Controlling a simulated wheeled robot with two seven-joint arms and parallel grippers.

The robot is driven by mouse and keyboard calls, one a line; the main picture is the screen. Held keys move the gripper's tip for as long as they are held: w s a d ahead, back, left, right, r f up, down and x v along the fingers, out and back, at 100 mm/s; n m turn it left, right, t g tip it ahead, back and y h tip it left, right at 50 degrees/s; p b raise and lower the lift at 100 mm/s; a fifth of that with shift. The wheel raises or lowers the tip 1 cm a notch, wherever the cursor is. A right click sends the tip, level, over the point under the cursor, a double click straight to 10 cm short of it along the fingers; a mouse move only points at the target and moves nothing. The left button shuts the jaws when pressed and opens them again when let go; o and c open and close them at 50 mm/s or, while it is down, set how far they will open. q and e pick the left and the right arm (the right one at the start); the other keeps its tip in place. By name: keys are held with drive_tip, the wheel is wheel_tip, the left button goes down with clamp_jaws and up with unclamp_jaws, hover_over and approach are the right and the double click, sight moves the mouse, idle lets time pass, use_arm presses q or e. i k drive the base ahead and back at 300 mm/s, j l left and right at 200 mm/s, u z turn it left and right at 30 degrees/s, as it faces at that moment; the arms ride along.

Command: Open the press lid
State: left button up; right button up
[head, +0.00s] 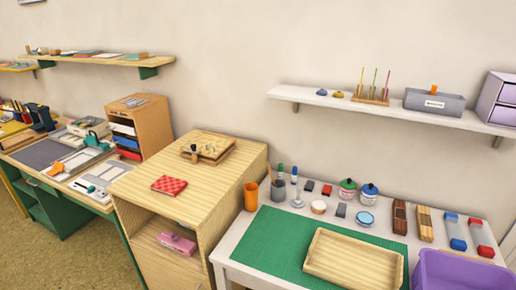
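A flat, square, light-wood piece (208,146) lies on top of the wooden cabinet, near its back edge, and looks like the press. A small dark upright part and a pale knob show at its front. It looks low and flat, but it is too small to tell where its lid ends or whether it is closed. Neither of my grippers shows in the head view.
A red checked pad (169,185) lies on the wooden cabinet (222,190). To the right, a white table holds a green mat (270,240), a wooden tray (353,257), an orange cup (251,196), and several jars and blocks. A purple bin (460,270) stands front right.

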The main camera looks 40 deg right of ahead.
sight(207, 142)
drive_tip(key=i+j+z, duration=0.1)
drive_tip(key=i+z, duration=0.25)
drive_tip(key=i+j+z, duration=0.1)
drive_tip(key=z, duration=0.25)
drive_tip(key=i+j+z, duration=0.2)
drive_tip(key=z, duration=0.15)
drive_tip(key=k+j, duration=0.05)
